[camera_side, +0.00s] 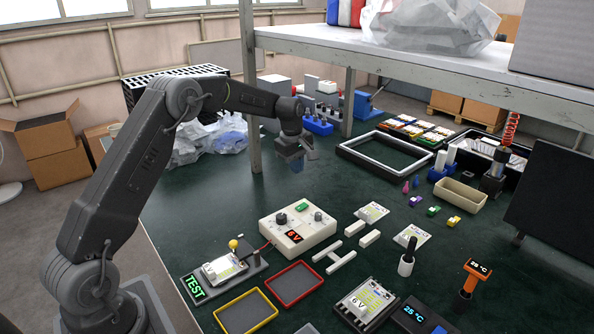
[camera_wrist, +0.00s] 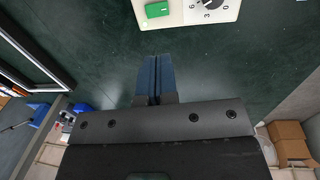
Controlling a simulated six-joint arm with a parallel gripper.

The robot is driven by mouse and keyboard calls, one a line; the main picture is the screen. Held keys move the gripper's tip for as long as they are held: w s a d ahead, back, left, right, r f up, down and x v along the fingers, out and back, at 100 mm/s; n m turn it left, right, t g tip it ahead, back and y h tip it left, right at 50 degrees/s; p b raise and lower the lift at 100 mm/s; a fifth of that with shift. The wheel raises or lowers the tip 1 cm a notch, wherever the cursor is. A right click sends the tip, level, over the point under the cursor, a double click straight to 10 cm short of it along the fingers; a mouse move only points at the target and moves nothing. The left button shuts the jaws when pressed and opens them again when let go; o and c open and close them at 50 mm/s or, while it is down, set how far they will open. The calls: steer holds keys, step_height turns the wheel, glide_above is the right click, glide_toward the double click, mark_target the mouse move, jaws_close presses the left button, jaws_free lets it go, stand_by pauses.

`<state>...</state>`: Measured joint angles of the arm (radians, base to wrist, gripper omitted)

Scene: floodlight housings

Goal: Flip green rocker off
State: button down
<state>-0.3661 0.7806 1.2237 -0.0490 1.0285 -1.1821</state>
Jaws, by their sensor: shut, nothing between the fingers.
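The green rocker (camera_side: 302,207) sits on the top of a cream power box (camera_side: 311,241), near its back edge. The box has a dark knob, a grey knob and a red "6 V" display. In the wrist view the green rocker (camera_wrist: 157,9) is at the top edge, on the partly visible cream box (camera_wrist: 182,16). Which way the rocker is tilted I cannot tell. My gripper (camera_side: 297,165) hangs in the air above and behind the box, apart from the rocker. In the wrist view my gripper's blue fingers (camera_wrist: 154,72) are together and empty.
A shelf post (camera_side: 250,110) stands left of my gripper, with the shelf (camera_side: 420,68) above to the right. Yellow (camera_side: 246,312) and red (camera_side: 294,284) trays, a TEST stand (camera_side: 232,274) and white bars (camera_side: 341,262) lie around the box.

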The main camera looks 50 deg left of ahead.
mark_target(304, 205)
steer(key=shift+w+a+r, duration=0.1)
steer(key=shift+w+r, duration=0.1)
steer(key=shift+w, duration=0.6)
steer(key=shift+f, duration=0.1)
steer(key=f, duration=0.4)
steer(key=w+f, duration=0.1)
steer(key=f, duration=0.8)
steer(key=shift+w+f, duration=0.35)
steer(key=shift+f, duration=0.05)
steer(key=shift+f, duration=0.3)
steer(key=shift+s, duration=0.1)
